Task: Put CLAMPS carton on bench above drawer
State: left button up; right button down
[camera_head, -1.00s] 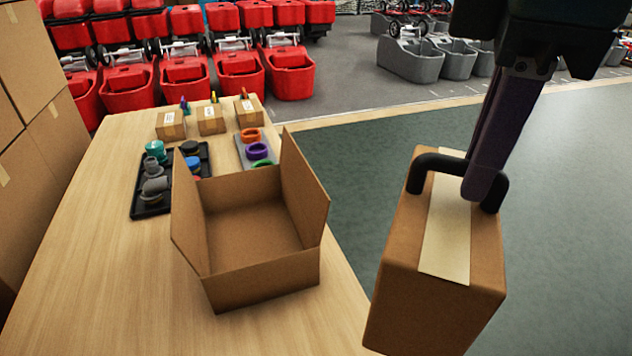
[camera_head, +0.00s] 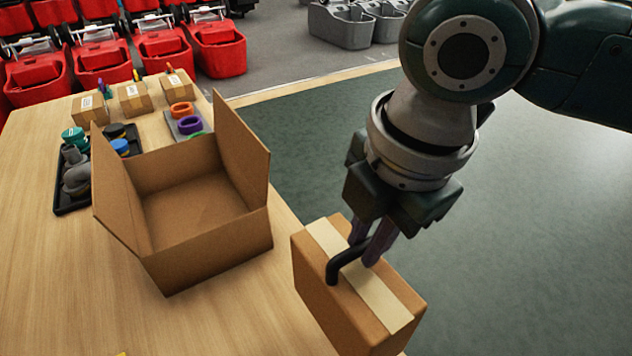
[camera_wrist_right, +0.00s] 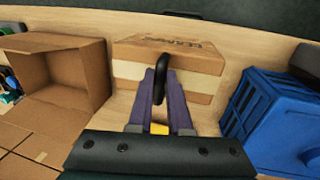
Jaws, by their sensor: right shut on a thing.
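The brown carton (camera_head: 350,300) has a pale tape strip and a black handle (camera_head: 345,262) on top. My right gripper (camera_head: 370,255) is shut on this handle. In the head view the carton hangs at the bench's right edge and hides part of it. In the right wrist view the carton (camera_wrist_right: 168,90) shows dark lettering too small to read surely, with wood around it. There the right fingers (camera_wrist_right: 160,100) close about the handle. Whether the carton touches the bench (camera_head: 60,270) I cannot tell. No drawer is visible. My left gripper is not in view.
An open empty box (camera_head: 205,255) stands left of the carton. Behind it are a black tray (camera_head: 68,200) of fittings, coloured rings (camera_head: 188,123) and small cartons (camera_head: 134,97). A blue crate (camera_wrist_right: 270,120) stands right of the carton in the wrist view.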

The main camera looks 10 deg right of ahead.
aim_at(359, 283)
notch_tip(359, 283, down, 8)
jog(key=shift+f+b, duration=0.15)
jog(key=shift+b, duration=0.65)
jog(key=shift+f, duration=0.1)
jog(key=c, duration=0.8)
grip_release()
jog(key=shift+c, duration=0.2)
